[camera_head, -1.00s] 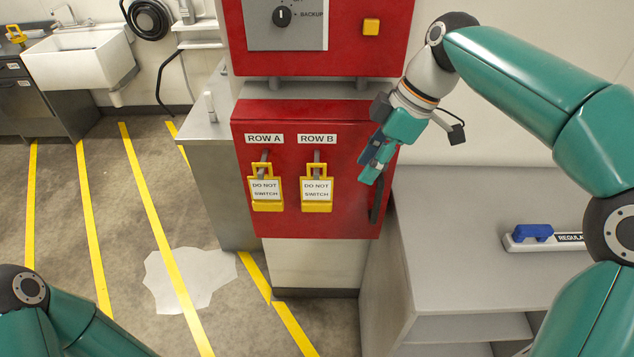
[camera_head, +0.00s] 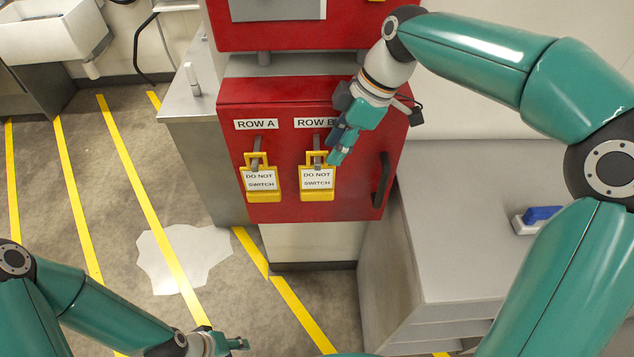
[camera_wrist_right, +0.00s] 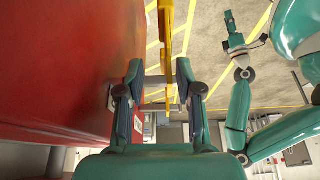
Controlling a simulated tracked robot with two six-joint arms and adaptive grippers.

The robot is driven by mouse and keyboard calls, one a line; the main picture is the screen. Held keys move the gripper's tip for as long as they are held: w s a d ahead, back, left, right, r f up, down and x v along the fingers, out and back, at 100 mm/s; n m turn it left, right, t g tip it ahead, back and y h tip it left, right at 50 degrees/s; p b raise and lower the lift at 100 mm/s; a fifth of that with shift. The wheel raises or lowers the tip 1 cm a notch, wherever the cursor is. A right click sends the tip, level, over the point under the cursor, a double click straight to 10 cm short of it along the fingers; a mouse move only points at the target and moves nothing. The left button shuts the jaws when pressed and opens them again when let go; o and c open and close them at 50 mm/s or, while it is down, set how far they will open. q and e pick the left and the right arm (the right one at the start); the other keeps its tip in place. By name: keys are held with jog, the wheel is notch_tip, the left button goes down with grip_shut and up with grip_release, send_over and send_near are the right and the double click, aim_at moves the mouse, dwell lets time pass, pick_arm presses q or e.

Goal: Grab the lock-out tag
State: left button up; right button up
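Two yellow lock-out tags with white "DO NOT SWITCH" labels hang on the red panel (camera_head: 235,208). One is the ROW A tag (camera_head: 262,182), the other the ROW B tag (camera_head: 317,181). My right gripper (camera_head: 334,156) is at the upper right of the ROW B tag, overlapping the top of its yellow frame. In the right wrist view its two fingers (camera_wrist_right: 159,68) are apart, with a yellow tag (camera_wrist_right: 167,42) edge-on between and beyond them; contact is not clear. My left gripper (camera_head: 240,343) is low over the floor, away from the tags; its finger opening is unclear.
A black handle (camera_head: 381,180) sticks out at the panel's right. A grey counter (camera_head: 465,240) with a blue-and-white object (camera_head: 538,217) stands to the right. A metal cabinet (camera_head: 200,110) adjoins on the left. A pale patch (camera_head: 185,255) lies on the striped floor.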

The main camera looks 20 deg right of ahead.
aim_at(326, 165)
jog(key=x, duration=0.2)
jog(key=shift+s+a+f, duration=0.1)
jog(key=shift+a+f, duration=0.05)
jog(key=shift+f, duration=0.15)
jog(key=x, duration=0.1)
jog(key=p+x, duration=0.1)
jog(key=x, duration=0.2)
jog(key=shift+s+a+f+p, duration=0.15)
jog(key=shift+s+a+p, duration=0.15)
jog(key=shift+s+a, duration=0.05)
jog(key=shift+w+a+f, duration=0.1)
jog(key=shift+w+f, duration=0.05)
jog(key=shift+f, duration=0.25)
grip_shut()
